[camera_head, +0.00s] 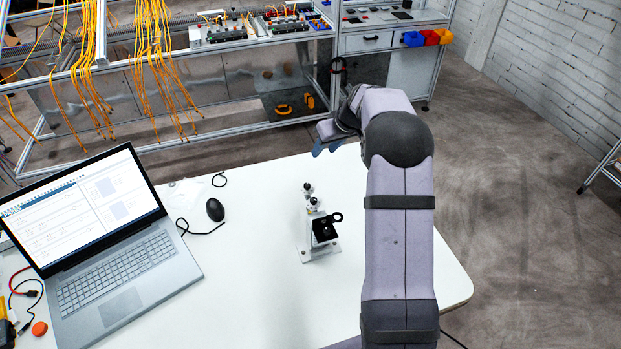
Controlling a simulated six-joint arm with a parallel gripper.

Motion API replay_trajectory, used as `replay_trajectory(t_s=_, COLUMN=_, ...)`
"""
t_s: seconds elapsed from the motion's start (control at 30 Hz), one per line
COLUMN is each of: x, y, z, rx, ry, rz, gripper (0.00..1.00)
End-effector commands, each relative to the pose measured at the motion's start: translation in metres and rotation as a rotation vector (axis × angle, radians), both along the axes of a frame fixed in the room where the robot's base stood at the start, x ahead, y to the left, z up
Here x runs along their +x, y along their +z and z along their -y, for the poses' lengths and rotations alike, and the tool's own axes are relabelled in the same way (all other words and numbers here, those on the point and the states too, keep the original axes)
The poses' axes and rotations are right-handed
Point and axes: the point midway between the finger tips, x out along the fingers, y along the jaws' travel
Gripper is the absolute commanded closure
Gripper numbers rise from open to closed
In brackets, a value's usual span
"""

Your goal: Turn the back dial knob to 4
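A small metal fixture (320,250) stands near the middle of the white table. It carries a black block with a dark ring at its right side (337,217). Behind the block are two small round silver-and-black parts, a rear one (308,188) and a nearer one (313,204). I cannot tell which of these is the back dial knob, and no numbers are readable. My gripper (318,150) is above and beyond the fixture, near the table's far edge, apart from it. It is small and partly hidden by my wrist, so its opening is unclear.
An open laptop (115,272) and a black mouse (215,210) with its cable are on the table's left. The white table (260,300) is clear in front of the fixture. A metal rack with hanging yellow cables (157,60) stands behind.

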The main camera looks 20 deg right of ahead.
Motion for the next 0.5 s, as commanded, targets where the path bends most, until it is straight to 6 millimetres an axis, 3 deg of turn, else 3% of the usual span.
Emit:
replay_trajectory(t_s=0.1, x=-0.031, y=-0.009, z=-0.021, rx=-0.035, ry=0.284, rz=-0.079, gripper=0.65)
replay_trajectory(t_s=0.2, x=-0.048, y=-0.011, z=-0.032, rx=-0.049, ry=0.467, rz=-0.097, gripper=0.65)
replay_trajectory(t_s=0.5, x=-0.053, y=-0.012, z=-0.036, rx=-0.119, ry=0.698, rz=-0.055, gripper=0.65)
